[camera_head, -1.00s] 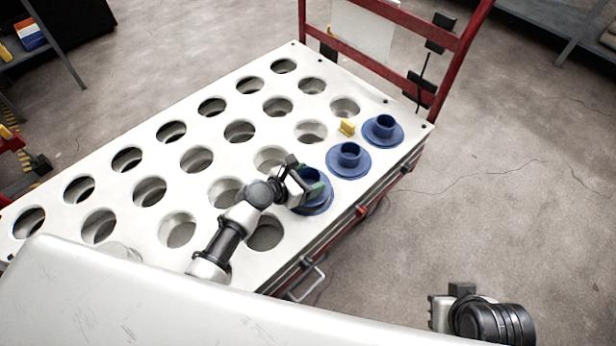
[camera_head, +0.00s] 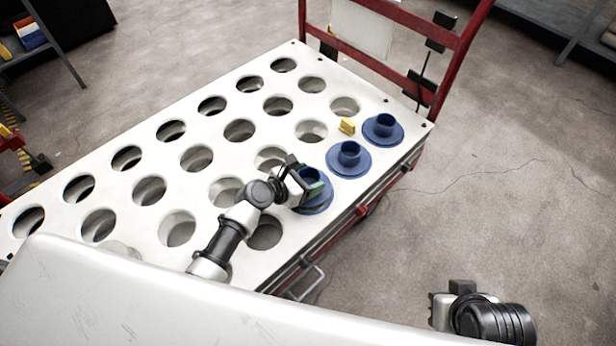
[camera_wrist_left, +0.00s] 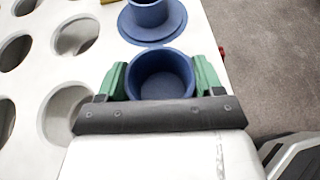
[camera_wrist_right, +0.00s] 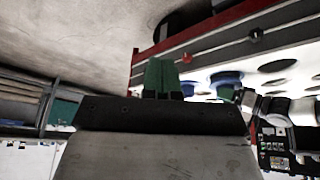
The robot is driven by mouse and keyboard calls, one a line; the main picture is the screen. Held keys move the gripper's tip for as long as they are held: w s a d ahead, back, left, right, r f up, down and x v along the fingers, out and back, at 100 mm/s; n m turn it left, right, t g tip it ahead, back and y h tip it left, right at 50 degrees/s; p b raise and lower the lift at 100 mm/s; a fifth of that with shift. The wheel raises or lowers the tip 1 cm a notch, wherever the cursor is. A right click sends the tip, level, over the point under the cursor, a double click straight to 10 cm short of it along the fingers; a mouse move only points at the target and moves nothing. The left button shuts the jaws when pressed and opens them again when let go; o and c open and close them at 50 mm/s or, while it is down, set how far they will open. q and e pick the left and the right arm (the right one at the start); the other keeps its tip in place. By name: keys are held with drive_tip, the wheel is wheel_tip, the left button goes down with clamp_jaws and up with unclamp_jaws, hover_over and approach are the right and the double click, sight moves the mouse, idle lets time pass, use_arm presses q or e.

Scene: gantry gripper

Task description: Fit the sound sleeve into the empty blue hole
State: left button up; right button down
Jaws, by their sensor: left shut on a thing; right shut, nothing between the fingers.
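My left gripper (camera_head: 304,184) is shut on a blue sleeve (camera_wrist_left: 161,75), with one green finger on each side of its round wall. The sleeve is upright, open end up, over a blue ring (camera_head: 322,206) in the third place along the near right edge of the white table. The gripper partly hides this ring, and I cannot tell how deep the sleeve sits. Two more blue flanged rings, each with a sleeve (camera_head: 350,152) (camera_head: 384,124) standing in it, are farther along that edge. My right gripper (camera_wrist_right: 162,75) is shut and empty, away from the table.
The white table top (camera_head: 147,215) has rows of open round holes. A small yellow block (camera_head: 347,127) lies on it near the two farther sleeves. A red frame (camera_head: 470,40) rises at the far end. The floor (camera_head: 500,180) to the right is clear.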

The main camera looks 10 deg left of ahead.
sight(309, 184)
use_arm(q)
drive_tip(key=shift+f, duration=0.2)
use_arm(e)
drive_tip(key=shift+w+a+r+t, duration=0.2)
drive_tip(key=shift+w+t, duration=0.2)
drive_tip(key=shift+w, duration=0.25)
use_arm(q)
drive_tip(key=shift+f+b, duration=0.35)
drive_tip(key=shift+f, duration=0.05)
use_arm(e)
drive_tip(key=shift+w+a+r+t+y, duration=0.1)
drive_tip(key=shift+w+a+t+y, duration=0.25)
drive_tip(key=shift+w+t, duration=0.35)
